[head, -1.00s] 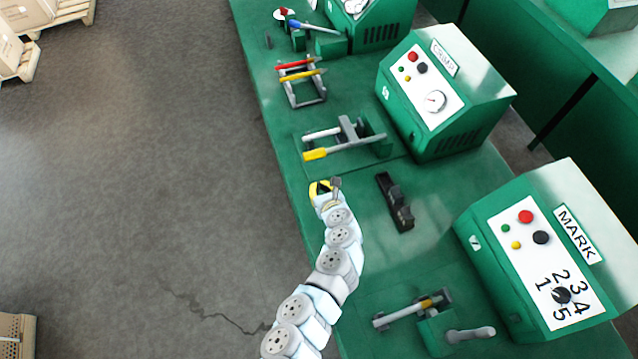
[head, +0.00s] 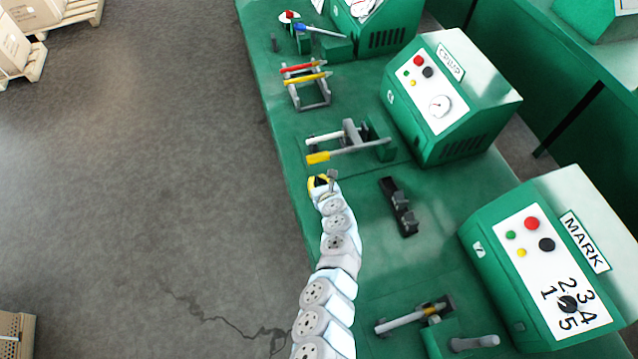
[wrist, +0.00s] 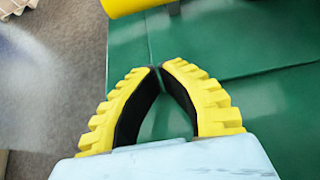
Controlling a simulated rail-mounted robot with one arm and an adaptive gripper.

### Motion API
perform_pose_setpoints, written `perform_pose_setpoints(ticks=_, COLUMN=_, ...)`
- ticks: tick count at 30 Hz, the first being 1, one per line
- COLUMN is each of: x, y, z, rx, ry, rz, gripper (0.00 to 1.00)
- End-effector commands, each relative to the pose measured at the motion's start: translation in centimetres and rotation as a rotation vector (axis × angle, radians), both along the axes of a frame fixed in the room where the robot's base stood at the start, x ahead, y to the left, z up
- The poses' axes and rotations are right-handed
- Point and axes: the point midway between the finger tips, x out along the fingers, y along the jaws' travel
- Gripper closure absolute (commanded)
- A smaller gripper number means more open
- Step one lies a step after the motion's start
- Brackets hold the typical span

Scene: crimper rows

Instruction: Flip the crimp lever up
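The crimp lever (head: 350,150) is a grey bar with a yellow grip (head: 318,158), lying low and nearly flat in front of the green CRIMP machine (head: 450,95). Its grip points to the table's left edge. My gripper (head: 319,179) is just below the yellow grip in the head view, apart from it. In the wrist view the two yellow fingers with black pads meet at their tips (wrist: 157,68), with nothing between them. The yellow grip (wrist: 135,5) crosses the top of that view, beyond the fingertips. The rest of the lever is outside the wrist view.
A black fixture (head: 400,207) stands right of my gripper. The MARK machine (head: 540,265) and another grey lever (head: 412,316) are nearer. A rack with red and yellow tools (head: 307,85) stands farther along the table. Open floor (head: 150,180) lies left.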

Motion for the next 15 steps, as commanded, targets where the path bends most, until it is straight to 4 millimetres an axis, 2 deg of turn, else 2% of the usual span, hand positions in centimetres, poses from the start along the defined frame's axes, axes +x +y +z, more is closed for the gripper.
perform_pose_setpoints(ticks=12, x=1.6, y=0.5, z=-1.3, rx=-0.001, ry=0.003, rz=0.0, gripper=1.0)
perform_pose_setpoints(ticks=15, x=1.8, y=0.6, z=0.4, rx=-0.001, ry=0.001, rz=-0.001, gripper=1.0)
